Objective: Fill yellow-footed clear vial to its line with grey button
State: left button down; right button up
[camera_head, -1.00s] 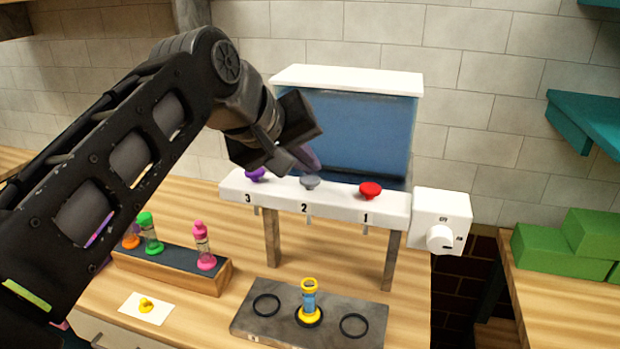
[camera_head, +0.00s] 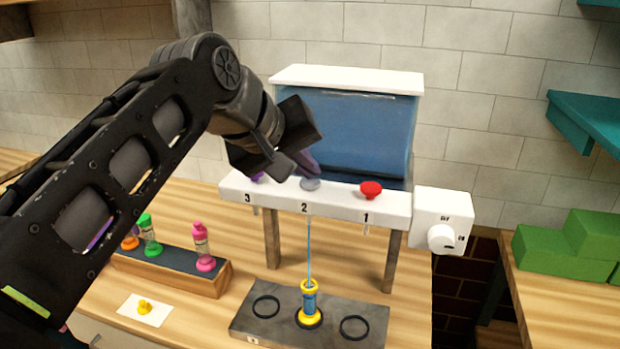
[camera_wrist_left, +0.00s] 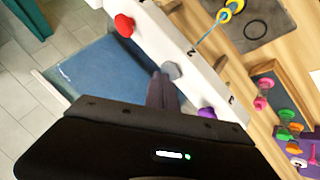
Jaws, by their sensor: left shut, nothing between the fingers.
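The yellow-footed clear vial (camera_head: 309,302) stands upright in the middle ring of the grey plate (camera_head: 270,325), under spout 2. A thin blue stream (camera_head: 309,250) runs from that spout into it, and blue liquid shows inside. Its fill line is too small to make out. The grey button (camera_head: 310,184) is on the white dispenser bar above the number 2. My left gripper (camera_head: 312,168) is shut and empty, its fingertips at the grey button. In the left wrist view the fingertips (camera_wrist_left: 163,80) touch or nearly touch the grey button (camera_wrist_left: 172,70). My right gripper is not in view.
The red button (camera_head: 371,190) is right of the grey one; the purple button (camera_wrist_left: 207,113) is beside my fingers. A blue tank (camera_head: 350,135) stands behind. A rack (camera_head: 205,283) with several capped vials is at left, near a yellow stopper (camera_head: 145,306) on a white card.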

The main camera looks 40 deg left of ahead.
aim_at(307, 183)
pick_arm(q)
jog(key=shift+f, duration=0.1)
dwell(0.3)
jog(key=shift+r+p, duration=0.8)
jog(key=shift+r, duration=0.2)
jog(key=shift+r+p, duration=2.1)
jog(key=shift+r, duration=0.4)
